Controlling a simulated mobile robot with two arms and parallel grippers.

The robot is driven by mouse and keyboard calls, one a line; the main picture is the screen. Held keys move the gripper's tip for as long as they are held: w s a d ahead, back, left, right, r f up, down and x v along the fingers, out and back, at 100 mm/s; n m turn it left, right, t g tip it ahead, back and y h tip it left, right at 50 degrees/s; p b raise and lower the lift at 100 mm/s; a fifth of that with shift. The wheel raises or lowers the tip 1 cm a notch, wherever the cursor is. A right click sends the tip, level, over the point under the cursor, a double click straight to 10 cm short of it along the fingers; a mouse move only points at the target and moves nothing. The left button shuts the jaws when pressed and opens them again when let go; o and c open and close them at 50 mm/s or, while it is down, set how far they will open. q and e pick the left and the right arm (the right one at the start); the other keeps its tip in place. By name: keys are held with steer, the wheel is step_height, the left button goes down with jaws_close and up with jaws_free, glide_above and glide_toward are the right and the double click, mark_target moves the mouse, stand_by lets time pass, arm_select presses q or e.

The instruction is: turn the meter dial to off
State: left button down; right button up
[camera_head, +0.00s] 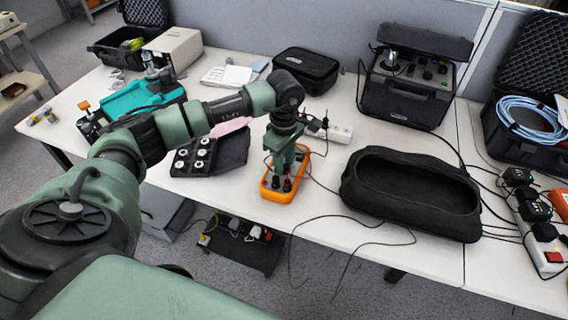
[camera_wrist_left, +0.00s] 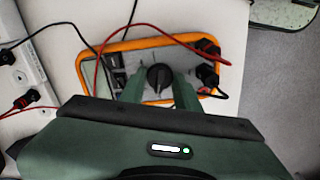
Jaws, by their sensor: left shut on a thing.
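The orange-edged meter (camera_head: 275,194) lies flat on the white table, below my left gripper (camera_head: 285,160). In the left wrist view the meter (camera_wrist_left: 112,46) shows a grey face with a round black dial (camera_wrist_left: 159,77) in its middle. My left gripper (camera_wrist_left: 158,92) points down at the face, with its two green fingers on either side of the dial, shut on it. Red and black leads plug into the meter's right end in that view. The dial's markings are too small to read, and the gripper hides part of the meter. My right gripper is not in view.
A black open pouch (camera_head: 412,194) lies right of the meter. A black tray with white-topped parts (camera_head: 193,157) is to the left. A white power strip (camera_head: 335,132) stands behind. Thin cables cross the table around the meter, and its front edge is close.

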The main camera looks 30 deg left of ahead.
arm_select(q)
steer(key=shift+n, duration=0.6)
steer(key=c, duration=1)
jaws_free()
steer(key=shift+r+b, duration=0.55)
steer(key=shift+r, duration=3.35)
